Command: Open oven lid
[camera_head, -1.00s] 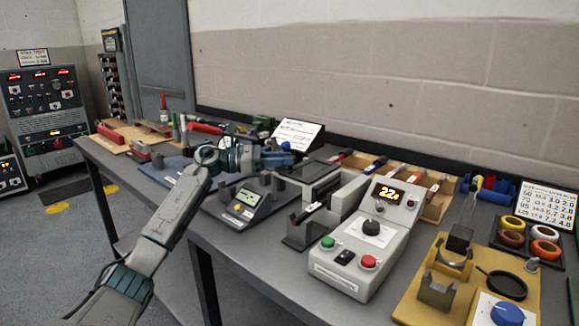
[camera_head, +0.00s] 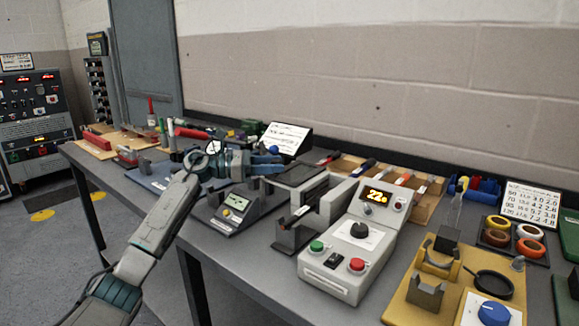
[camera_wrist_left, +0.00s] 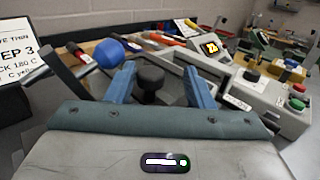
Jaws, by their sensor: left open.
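The oven is a light grey unit with a lit display and several buttons (camera_head: 350,256); it also shows in the left wrist view (camera_wrist_left: 278,108). A dark flat plate, apparently the oven lid (camera_head: 301,173), lies behind and left of the control panel. My left gripper (camera_head: 283,164) is open just above and left of this plate. In the left wrist view, a black knob (camera_wrist_left: 151,78) shows between its blue fingers (camera_wrist_left: 159,82); I cannot tell whether they touch it. My right gripper is not in view.
A small grey meter (camera_head: 236,208) sits below my left arm. A white instruction card (camera_head: 286,138) stands behind the gripper. Tape rolls (camera_head: 530,247) and a yellow fixture board (camera_head: 410,291) are at the right. The wall closes off the back.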

